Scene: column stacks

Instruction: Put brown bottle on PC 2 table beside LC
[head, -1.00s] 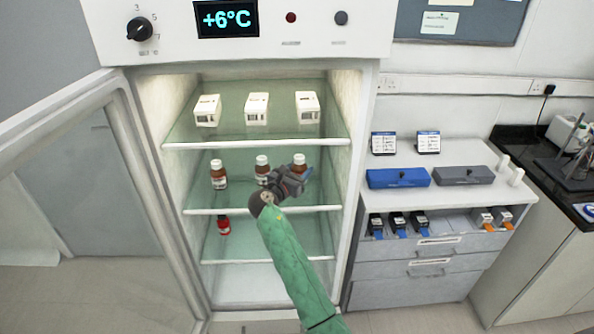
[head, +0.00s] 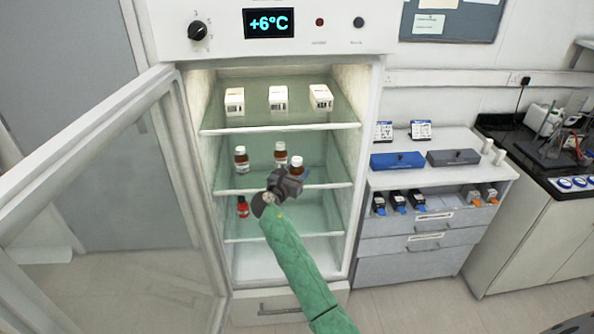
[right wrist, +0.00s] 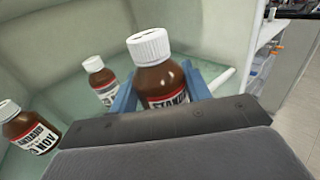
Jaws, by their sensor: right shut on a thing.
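My right gripper (head: 290,180) is at the front of the fridge's middle shelf. It is shut on a brown bottle (head: 297,165) with a white cap. In the right wrist view this held bottle (right wrist: 160,75) stands between the blue fingers, tilted slightly in the picture, with a red, white and black label partly hidden by the gripper. Two other brown bottles (head: 241,160) (head: 281,154) stand on the shelf to its left. They also show in the right wrist view (right wrist: 27,130) (right wrist: 100,80). My left gripper is not in view. Which table is PC 2 cannot be read.
The glass fridge door (head: 110,170) stands open at left. White boxes (head: 279,99) sit on the upper shelf and a red bottle (head: 243,207) on a lower one. Right of the fridge, a drawer cabinet bears a blue case (head: 397,161) and a grey case (head: 453,157). A dark bench (head: 525,165) stands farther right.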

